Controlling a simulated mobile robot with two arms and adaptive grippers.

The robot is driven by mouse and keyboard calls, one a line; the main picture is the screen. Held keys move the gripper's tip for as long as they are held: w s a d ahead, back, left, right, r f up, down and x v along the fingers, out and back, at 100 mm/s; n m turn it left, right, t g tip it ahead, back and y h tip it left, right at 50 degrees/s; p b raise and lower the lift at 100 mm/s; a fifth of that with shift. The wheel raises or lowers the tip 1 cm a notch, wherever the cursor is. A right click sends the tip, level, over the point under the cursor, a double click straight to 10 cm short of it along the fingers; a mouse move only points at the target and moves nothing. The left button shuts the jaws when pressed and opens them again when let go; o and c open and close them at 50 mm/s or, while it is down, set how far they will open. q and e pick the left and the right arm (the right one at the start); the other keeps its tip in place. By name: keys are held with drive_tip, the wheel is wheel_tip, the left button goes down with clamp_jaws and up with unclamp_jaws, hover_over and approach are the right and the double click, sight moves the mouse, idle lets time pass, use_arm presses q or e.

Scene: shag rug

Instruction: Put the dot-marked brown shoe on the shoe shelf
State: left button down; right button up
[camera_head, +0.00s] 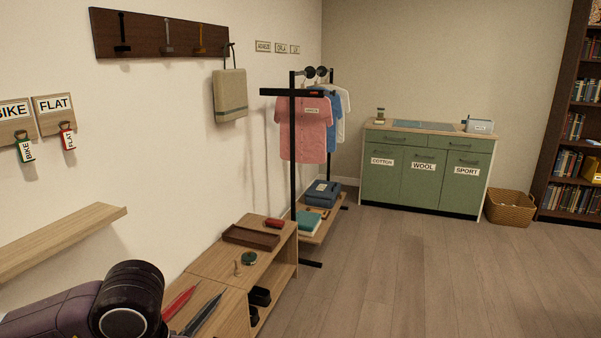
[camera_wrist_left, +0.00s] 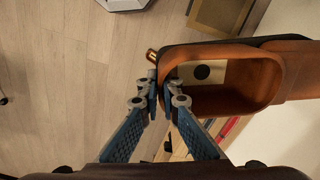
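The brown shoe (camera_wrist_left: 215,52) fills the upper right of the left wrist view, its opening facing the camera. A black dot (camera_wrist_left: 202,72) on a pale patch shows inside it. My left gripper (camera_wrist_left: 163,90) has its fingertips close together, one on each side of the shoe's rim, pinching it. The shoe is held above the floor and furniture. In the head view my left arm covers the lower left; its gripper and the shoe do not show there. A low wooden shelf unit (camera_head: 217,268) stands along the wall, with black shoes (camera_head: 260,297) in its lower compartment. My right gripper is out of view.
A brown tray (camera_head: 250,237), a small green round item (camera_head: 248,259) and a red item (camera_head: 274,223) lie on the unit. Red and dark pointed items lie at its near end. A wall ledge (camera_head: 62,237) juts out left. A clothes rack (camera_head: 294,150) stands beyond. The floor right is clear.

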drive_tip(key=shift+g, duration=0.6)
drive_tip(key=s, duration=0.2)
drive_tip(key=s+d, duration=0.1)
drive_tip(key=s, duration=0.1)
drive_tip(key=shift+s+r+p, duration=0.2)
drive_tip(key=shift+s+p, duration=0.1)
